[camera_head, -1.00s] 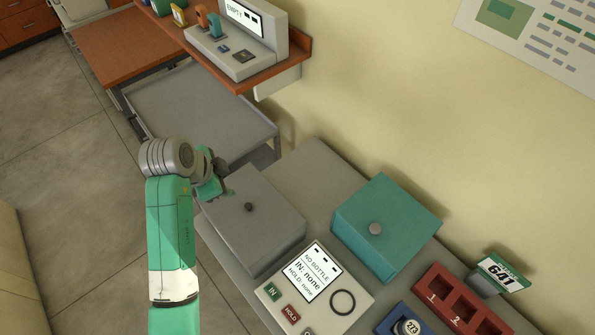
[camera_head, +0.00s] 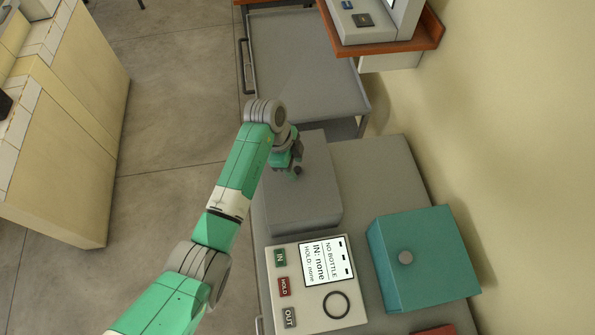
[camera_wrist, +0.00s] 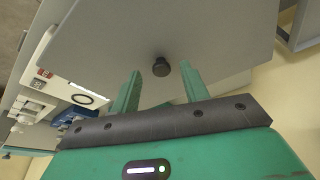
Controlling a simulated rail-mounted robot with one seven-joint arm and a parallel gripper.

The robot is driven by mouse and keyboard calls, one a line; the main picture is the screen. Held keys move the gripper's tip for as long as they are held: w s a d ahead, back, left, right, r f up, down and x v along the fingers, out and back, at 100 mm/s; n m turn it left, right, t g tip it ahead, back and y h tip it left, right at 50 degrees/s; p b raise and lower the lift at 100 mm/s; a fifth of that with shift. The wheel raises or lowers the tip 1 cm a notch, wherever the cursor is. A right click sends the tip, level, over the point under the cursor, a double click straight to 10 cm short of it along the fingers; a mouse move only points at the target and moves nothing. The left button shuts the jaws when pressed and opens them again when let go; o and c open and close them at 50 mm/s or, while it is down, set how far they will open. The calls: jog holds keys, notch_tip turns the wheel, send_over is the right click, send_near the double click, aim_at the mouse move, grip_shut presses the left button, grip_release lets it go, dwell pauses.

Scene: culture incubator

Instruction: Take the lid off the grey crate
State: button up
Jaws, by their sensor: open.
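The grey crate (camera_head: 305,220) stands on a grey bench, its flat grey lid (camera_head: 318,182) in place. A dark round knob (camera_head: 296,171) sits on the lid and also shows in the wrist view (camera_wrist: 161,67). My gripper (camera_head: 294,160) is over the lid, close to the knob. In the wrist view my gripper (camera_wrist: 160,73) is open, with one green finger on each side of the knob in the picture. The fingers do not touch the knob there. How far their tips are above the lid cannot be told.
A teal box (camera_head: 428,260) with a grey knob stands to the right of the crate. A panel (camera_head: 318,300) with a screen and IN, HOLD and OUT buttons lies in front. A grey cart (camera_head: 300,60) is behind, below a wooden shelf (camera_head: 400,45).

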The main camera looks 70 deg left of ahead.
jog(key=shift+w+f, duration=0.2)
jog(key=shift+f, duration=0.4)
grip_shut()
jog(key=shift+r, duration=0.1)
notch_tip(320, 180, up, 4)
jog(key=shift+f, duration=0.25)
jog(key=s+d+r, duration=0.1)
jog(key=s+d, duration=0.2)
jog(key=s, duration=1.2)
jog(key=shift+s+d+r, duration=0.15)
jog(key=shift+s+r, duration=0.05)
jog(key=shift+s, duration=0.15)
